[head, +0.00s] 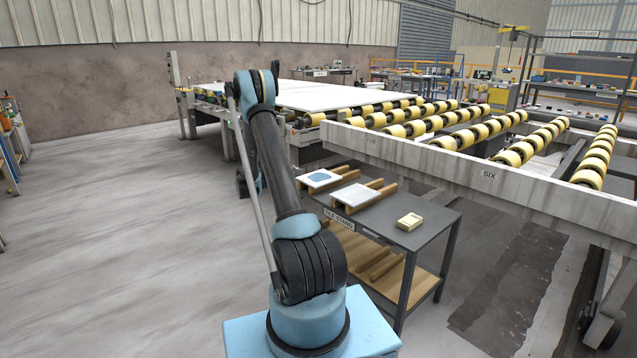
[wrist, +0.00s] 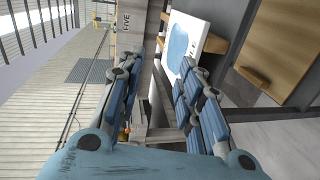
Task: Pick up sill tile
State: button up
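Two flat tiles lie on wooden rests on the grey stand in the head view. One is a white tile with a blue patch (head: 320,178), at the stand's far left; the other is a plain pale tile (head: 356,194) nearer its middle. No readable mark tells me which is the sill tile. The blue-patched tile also shows in the wrist view (wrist: 184,42), partly covered by my right finger. My gripper (wrist: 155,72) is open, with nothing held between its fingers. In the head view my arm mostly hides the gripper, left of the stand.
The stand's dark top (head: 382,219) also bears a small cream box (head: 410,221). Its wooden lower shelf (head: 365,262) holds wooden bars. A long grey beam (head: 450,170) and yellow rollers (head: 440,125) run behind it. Open floor (head: 130,230) lies to the left.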

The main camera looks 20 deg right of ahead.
jog(key=t+h, duration=0.1)
jog(key=h, duration=0.1)
send_near(316, 178)
jog(key=shift+n, duration=0.4)
jog(key=x, duration=0.9)
jog(key=shift+d+f, duration=0.35)
jog(key=shift+c, duration=0.5)
jog(key=shift+s, duration=0.1)
grip_shut()
